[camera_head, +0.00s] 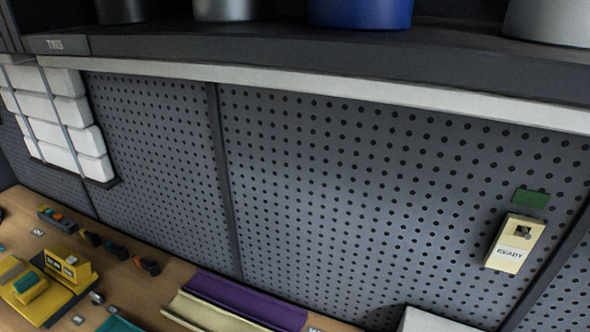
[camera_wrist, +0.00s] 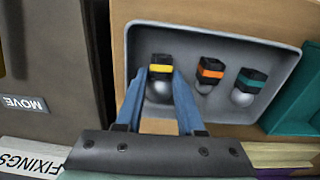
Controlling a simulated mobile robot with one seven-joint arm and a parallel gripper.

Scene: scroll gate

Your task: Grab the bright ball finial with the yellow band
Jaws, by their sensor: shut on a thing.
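In the wrist view, the bright ball finial with the yellow band (camera_wrist: 160,91) has a dark top and a shiny round ball. It is in a grey tray (camera_wrist: 285,58). My gripper (camera_wrist: 160,77) has its two blue fingers on either side of this finial and is shut on it. The fingers hide part of its sides. To its right in the tray are a finial with an orange band (camera_wrist: 210,72) and a ball finial with a teal band (camera_wrist: 248,84). Neither my gripper nor the finials show in the head view.
A dark box labelled MOVE (camera_wrist: 50,70) stands left of the tray, and a teal bin (camera_wrist: 300,100) to its right. A FIXINGS label (camera_wrist: 30,155) is at lower left. The head view shows a pegboard wall (camera_head: 350,180) above a cluttered wooden bench (camera_head: 150,295).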

